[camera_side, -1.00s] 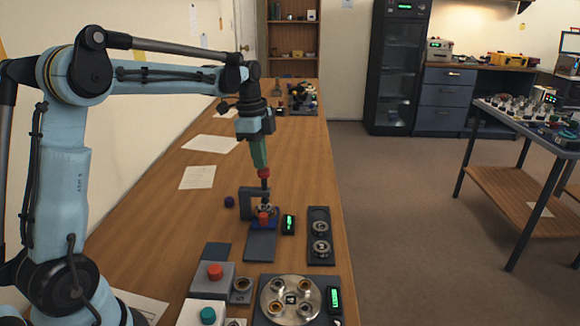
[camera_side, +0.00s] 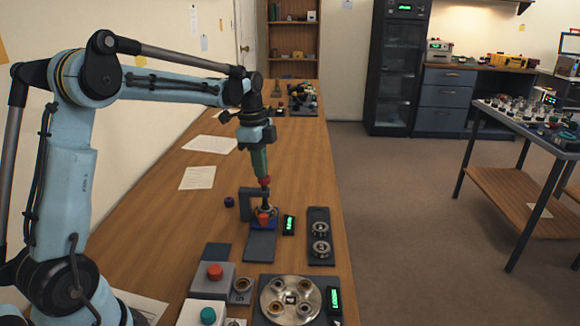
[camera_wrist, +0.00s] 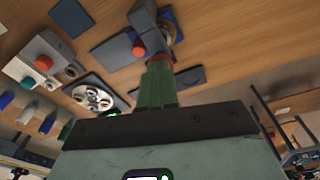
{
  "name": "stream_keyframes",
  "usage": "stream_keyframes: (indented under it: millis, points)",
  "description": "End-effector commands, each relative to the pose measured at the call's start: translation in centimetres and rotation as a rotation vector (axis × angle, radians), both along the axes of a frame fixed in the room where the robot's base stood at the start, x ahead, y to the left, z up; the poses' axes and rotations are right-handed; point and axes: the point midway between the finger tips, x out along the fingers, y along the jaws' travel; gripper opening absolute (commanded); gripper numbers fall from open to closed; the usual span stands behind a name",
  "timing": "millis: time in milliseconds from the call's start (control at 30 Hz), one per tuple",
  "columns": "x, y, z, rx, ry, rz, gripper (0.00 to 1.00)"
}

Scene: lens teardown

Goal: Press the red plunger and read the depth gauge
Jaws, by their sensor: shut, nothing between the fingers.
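The red plunger cap (camera_side: 264,181) tops a dark rod going down into a dark grey C-shaped press stand (camera_side: 246,203). My gripper (camera_side: 262,174), with green fingers, points straight down onto the cap and appears to touch it. The fingers are together with nothing between them. In the wrist view the green fingers (camera_wrist: 157,85) partly hide the red cap (camera_wrist: 162,57). The small depth gauge (camera_side: 289,224) right of the stand shows green digits, too small to read.
A dark tray (camera_side: 320,250) with two lens parts lies to the right. Nearer are a red button box (camera_side: 215,281), a teal button (camera_side: 208,316) and a round metal plate (camera_side: 291,299) with a green display (camera_side: 334,299).

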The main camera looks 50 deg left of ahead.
Motion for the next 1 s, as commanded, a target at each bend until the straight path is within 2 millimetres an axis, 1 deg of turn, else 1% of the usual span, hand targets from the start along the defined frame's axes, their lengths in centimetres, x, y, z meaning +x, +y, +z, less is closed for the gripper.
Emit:
stream_keyframes:
  millis: [33, 133, 433, 767, 867, 967, 1000]
  points:
    - [0.0, 0.0, -3.0, 0.015, -0.027, 0.001, 0.00]
    - [0.0, 0.2, -2.9, 0.015, -0.027, 0.001, 0.00]
    - [-1.5, 3.0, -2.0, 0.018, -0.026, 0.004, 0.00]
    - [-1.5, 3.0, -1.8, 0.016, -0.026, 0.009, 0.00]
    - [-1.6, 3.0, -1.1, 0.009, -0.027, 0.009, 0.00]
    - [-1.6, 3.0, 0.2, 0.000, -0.030, 0.008, 0.00]
    - [-1.6, 3.0, 1.0, -0.006, -0.032, 0.006, 0.00]
